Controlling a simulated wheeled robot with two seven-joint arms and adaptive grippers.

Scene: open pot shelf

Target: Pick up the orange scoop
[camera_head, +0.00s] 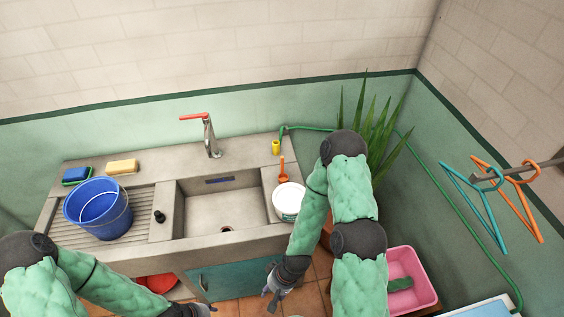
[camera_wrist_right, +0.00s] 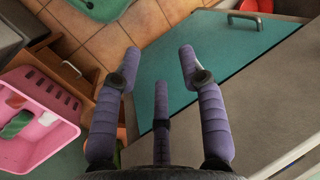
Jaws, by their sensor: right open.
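The orange scoop (camera_head: 283,169) is on the counter right of the sink basin, at the far edge of a white tub (camera_head: 288,198). I cannot tell whether its lower end lies behind or on the tub. My right gripper (camera_head: 275,291) hangs low in front of the sink cabinet, below and well apart from the scoop. In the right wrist view, its purple fingers (camera_wrist_right: 159,66) are spread with nothing between them; the scoop is not in that view. My left gripper (camera_head: 198,310) shows only partly at the bottom edge, and its jaws are unclear.
A blue bucket (camera_head: 98,208), yellow sponge (camera_head: 122,167) and yellow cup (camera_head: 276,147) stand around the sink (camera_head: 225,207). A faucet (camera_head: 210,138) rises behind it. A spiky plant (camera_head: 375,125) is beside my right arm. A pink basket (camera_head: 412,268) stands right.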

